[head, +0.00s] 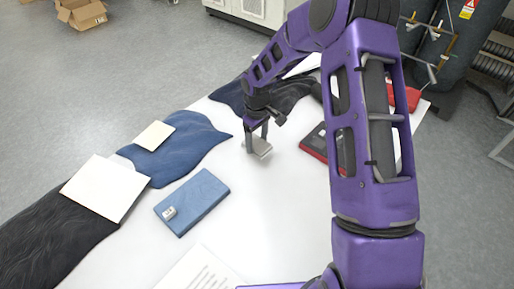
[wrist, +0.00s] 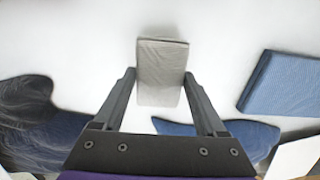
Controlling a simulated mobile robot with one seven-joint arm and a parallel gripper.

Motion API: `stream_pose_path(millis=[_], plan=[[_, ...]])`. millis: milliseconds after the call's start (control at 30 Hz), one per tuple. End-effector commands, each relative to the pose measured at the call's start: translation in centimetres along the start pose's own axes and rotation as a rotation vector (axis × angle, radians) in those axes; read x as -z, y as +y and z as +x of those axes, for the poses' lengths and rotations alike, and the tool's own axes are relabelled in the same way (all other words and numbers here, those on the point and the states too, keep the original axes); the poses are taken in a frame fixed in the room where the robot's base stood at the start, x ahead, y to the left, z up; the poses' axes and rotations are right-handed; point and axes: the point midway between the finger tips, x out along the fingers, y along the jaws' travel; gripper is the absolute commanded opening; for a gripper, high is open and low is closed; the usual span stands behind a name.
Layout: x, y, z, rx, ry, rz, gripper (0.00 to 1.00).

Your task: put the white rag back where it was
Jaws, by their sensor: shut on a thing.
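The white rag (head: 262,149) looks like a small pale grey folded block over the white table (head: 255,200). My gripper (head: 257,146) is shut on it. In the wrist view the rag (wrist: 161,60) sits between the two fingertips (wrist: 160,78), with its far part reaching out beyond them. I cannot tell whether its underside touches the table.
A blue box (head: 185,208) lies to the front left. A blue cloth (head: 195,150) with a pale card (head: 154,136) is left. A dark cloth (head: 290,93) lies behind; a red-and-black item (head: 314,144) lies right. The table's middle is clear.

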Motion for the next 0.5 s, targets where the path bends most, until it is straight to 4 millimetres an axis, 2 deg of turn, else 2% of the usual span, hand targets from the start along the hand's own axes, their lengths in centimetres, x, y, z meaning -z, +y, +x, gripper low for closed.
stream_pose_path(millis=[200,500], plan=[[-0.1,0.0,3.1,0.002,-0.003,0.0,0.0],[0.0,0.0,3.4,0.0,0.0,0.001,0.0]])
